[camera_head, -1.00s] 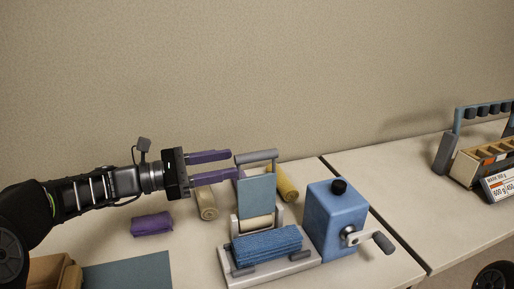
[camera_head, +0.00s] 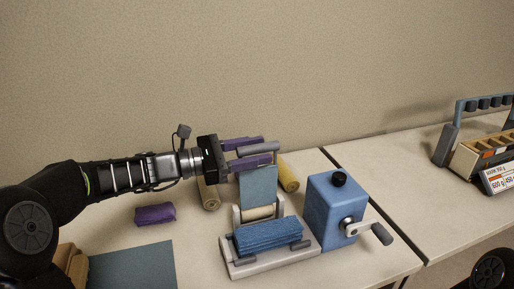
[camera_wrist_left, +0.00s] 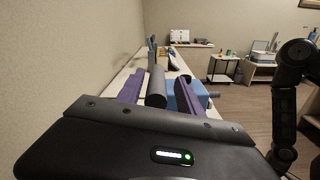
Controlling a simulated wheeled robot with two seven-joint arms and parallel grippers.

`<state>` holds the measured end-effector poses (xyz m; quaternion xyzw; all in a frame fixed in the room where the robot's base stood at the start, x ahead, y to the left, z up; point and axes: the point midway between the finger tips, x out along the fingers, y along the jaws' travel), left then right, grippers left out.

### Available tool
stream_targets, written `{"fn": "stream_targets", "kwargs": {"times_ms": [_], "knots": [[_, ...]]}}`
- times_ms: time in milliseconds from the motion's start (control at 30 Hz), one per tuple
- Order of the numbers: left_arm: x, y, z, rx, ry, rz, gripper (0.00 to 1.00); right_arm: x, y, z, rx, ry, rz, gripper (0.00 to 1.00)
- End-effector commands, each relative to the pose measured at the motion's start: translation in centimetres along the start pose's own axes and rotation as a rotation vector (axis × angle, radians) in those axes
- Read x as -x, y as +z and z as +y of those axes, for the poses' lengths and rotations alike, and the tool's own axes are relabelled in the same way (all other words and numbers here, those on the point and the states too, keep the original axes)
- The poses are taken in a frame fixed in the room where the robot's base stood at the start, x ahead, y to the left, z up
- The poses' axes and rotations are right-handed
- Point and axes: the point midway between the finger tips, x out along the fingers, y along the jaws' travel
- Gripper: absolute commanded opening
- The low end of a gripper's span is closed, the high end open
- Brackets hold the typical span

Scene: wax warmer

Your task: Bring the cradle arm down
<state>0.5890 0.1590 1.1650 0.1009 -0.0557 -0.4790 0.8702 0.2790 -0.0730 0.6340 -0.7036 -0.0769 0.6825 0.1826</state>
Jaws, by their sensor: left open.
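The cradle arm (camera_head: 258,187) is a blue-grey plate standing upright at the back of a light grey base (camera_head: 272,266), with a grey bar handle (camera_head: 258,149) across its top. A folded blue cloth (camera_head: 267,236) lies on the base. My left gripper (camera_head: 264,149) is open, with its purple fingers reaching in from the left at the handle's height. In the left wrist view the handle (camera_wrist_left: 156,86) shows as a dark cylinder between the two spread fingers. I cannot tell whether either finger touches it. My right gripper is not in view.
A blue box (camera_head: 330,210) with a black knob and side crank (camera_head: 378,234) stands right of the base. A grey-blue mat (camera_head: 132,268) lies front left.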

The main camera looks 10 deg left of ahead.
Motion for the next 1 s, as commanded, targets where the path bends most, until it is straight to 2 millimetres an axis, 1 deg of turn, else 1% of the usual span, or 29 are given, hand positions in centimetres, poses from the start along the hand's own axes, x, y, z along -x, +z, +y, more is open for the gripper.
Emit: {"fn": "stream_targets", "kwargs": {"times_ms": [100,300,833,1000], "knots": [[-0.39,-0.02,-0.01,-0.001,0.000,0.001,0.43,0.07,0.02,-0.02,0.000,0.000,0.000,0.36],[-0.38,-0.04,-0.02,-0.001,0.000,0.000,0.43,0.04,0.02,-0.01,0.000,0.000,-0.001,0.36],[-0.35,-0.05,-0.03,0.000,0.000,0.001,0.00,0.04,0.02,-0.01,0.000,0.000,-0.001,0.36],[-0.34,-0.06,-0.03,0.000,0.000,0.001,0.00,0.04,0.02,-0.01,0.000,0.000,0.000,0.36]]}}
